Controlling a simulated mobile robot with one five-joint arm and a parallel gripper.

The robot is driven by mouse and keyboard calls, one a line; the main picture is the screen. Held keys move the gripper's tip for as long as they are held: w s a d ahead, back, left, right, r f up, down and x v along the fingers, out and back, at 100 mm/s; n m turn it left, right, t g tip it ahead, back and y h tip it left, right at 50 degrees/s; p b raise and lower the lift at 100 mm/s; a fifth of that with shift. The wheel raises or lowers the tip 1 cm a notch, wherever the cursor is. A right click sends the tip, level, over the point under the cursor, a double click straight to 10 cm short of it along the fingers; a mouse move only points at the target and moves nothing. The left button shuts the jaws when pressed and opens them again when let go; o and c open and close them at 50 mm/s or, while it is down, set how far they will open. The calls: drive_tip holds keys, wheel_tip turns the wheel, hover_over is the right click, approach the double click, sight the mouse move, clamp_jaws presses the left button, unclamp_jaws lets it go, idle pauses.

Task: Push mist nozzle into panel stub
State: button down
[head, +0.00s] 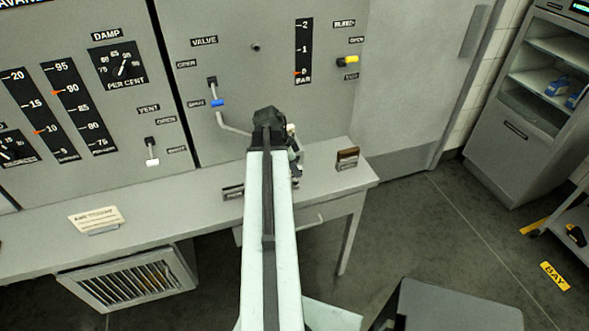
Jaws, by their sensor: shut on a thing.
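My arm reaches up the middle of the head view toward the grey panel (230,75). My gripper (294,150) shows only in part, at the right of the arm's dark end joint, over the desk. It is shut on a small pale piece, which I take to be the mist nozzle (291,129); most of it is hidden. A small dark round stub (256,46) sticks out of the panel, above and left of the gripper in the picture. The pale piece appears apart from this stub.
A yellow-tipped lever (348,60) is at right. Open floor lies right.

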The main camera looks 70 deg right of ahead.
drive_tip(key=shift+f+b, duration=1.55)
drive_tip(key=shift+f, duration=0.05)
drive_tip(key=c, duration=1.2)
unclamp_jaws()
drive_tip(key=shift+r, duration=0.1)
drive_tip(key=p+v, duration=0.7)
drive_tip(key=shift+r, duration=0.3)
drive_tip(key=shift+w, duration=0.1)
